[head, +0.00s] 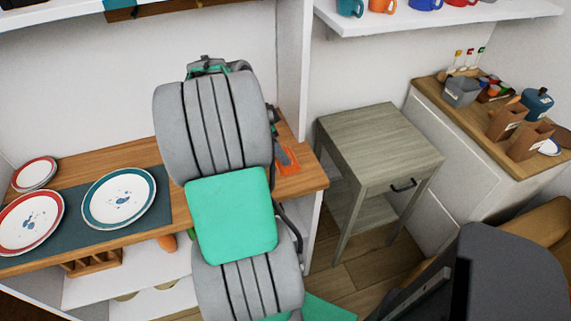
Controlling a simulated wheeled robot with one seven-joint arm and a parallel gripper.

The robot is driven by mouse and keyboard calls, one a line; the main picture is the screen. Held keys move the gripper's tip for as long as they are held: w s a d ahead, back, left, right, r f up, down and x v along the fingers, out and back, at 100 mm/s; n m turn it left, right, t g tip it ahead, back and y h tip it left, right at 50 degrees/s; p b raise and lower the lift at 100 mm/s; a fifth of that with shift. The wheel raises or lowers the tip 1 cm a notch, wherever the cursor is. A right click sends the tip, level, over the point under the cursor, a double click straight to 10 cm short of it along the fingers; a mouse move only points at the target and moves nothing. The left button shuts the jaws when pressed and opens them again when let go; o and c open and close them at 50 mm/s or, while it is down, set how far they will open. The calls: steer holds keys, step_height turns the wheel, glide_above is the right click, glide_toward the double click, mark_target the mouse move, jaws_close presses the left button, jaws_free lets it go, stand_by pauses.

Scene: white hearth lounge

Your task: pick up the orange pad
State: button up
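The orange pad (289,161) lies on the wooden counter (308,178), near its right end. Only part of it shows, just to the right of my arm, which covers the counter around its left side. My arm, grey with a green panel, rises through the middle of the picture. Small dark parts show at the arm's right edge just above the pad. My gripper's fingers cannot be made out behind the arm, so whether they are open, or touch the pad, is hidden.
Plates, including a teal-rimmed one (119,198), sit on a dark mat (160,180) at the left of the counter. A white upright panel (294,70) stands behind the counter's right end. A grey-green side table (375,140) with a clear top stands to the right.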

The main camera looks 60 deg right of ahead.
steer(key=shift+o, duration=0.3)
steer(key=x, duration=0.6)
steer(key=shift+w+d+f, duration=0.1)
steer(key=shift+d+f, duration=0.05)
steer(key=shift+f, duration=0.3)
steer(key=c, duration=1.1)
